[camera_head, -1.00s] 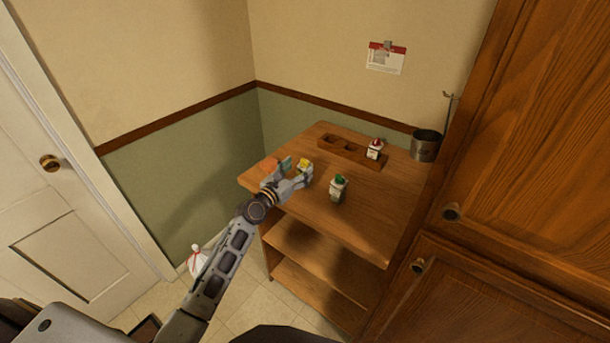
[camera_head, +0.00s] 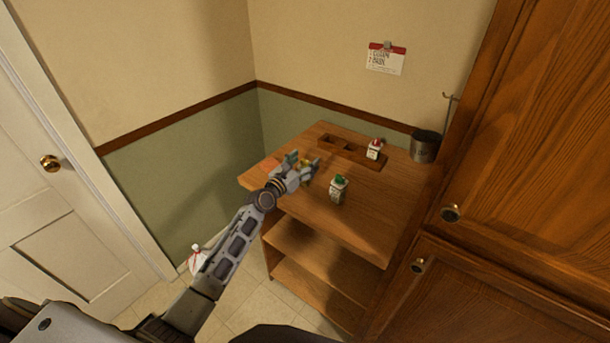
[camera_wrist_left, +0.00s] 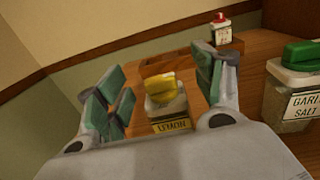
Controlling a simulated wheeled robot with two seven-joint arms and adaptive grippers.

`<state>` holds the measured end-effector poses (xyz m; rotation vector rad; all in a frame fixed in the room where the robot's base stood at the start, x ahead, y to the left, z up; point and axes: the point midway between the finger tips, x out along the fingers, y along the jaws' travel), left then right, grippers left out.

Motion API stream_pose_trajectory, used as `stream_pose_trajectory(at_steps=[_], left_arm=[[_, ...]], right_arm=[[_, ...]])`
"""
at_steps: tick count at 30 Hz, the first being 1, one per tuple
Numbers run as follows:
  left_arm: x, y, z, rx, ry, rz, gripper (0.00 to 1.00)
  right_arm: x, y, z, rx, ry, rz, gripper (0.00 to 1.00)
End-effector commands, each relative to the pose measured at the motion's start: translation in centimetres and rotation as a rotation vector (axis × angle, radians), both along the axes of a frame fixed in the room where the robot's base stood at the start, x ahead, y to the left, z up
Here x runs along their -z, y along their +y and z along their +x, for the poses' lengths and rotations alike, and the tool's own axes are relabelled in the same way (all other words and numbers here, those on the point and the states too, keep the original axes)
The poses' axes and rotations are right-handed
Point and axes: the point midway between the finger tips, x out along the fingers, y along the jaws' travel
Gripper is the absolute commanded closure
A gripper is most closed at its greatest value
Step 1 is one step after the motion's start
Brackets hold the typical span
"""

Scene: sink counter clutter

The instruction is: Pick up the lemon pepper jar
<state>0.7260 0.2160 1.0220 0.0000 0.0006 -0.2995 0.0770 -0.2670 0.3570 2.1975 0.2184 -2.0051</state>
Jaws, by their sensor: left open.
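The lemon pepper jar (camera_wrist_left: 166,105) has a yellow lid and a yellow label reading "LEMON". In the left wrist view it stands upright between and just beyond the fingers of my left gripper (camera_wrist_left: 165,95). The gripper is open, with a finger to either side, and I see no grip on the jar. In the head view my left gripper (camera_head: 302,163) is over the wooden counter and hides most of the jar (camera_head: 306,164). My right gripper is not in view.
A green-lidded garlic salt jar (camera_head: 338,189) stands close to the right of the gripper. A red-lidded jar (camera_head: 374,150) sits at the wooden rack (camera_head: 350,153) behind. A metal can (camera_head: 424,147) is at the back right. The counter's front right is clear.

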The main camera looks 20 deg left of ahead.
Motion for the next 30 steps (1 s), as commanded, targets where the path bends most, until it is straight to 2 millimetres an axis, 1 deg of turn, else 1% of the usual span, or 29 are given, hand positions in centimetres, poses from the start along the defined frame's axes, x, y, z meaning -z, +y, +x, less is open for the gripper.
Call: stream_pose_trajectory(at_steps=[6, 20, 23, 30], left_arm=[[-0.07, -0.17, 0.86, -0.001, -0.001, 0.001, 0.32], [-0.03, -0.21, 0.87, -0.001, -0.001, 0.0, 0.32], [-0.02, -0.21, 0.87, -0.001, -0.001, 0.0, 0.42], [-0.02, -0.21, 0.87, -0.001, 0.0, 0.0, 0.73]], right_arm=[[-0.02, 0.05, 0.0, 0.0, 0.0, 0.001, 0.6], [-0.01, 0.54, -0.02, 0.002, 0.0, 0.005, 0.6], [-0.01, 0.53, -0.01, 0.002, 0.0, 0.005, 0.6], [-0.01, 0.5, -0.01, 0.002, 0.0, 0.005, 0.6]])
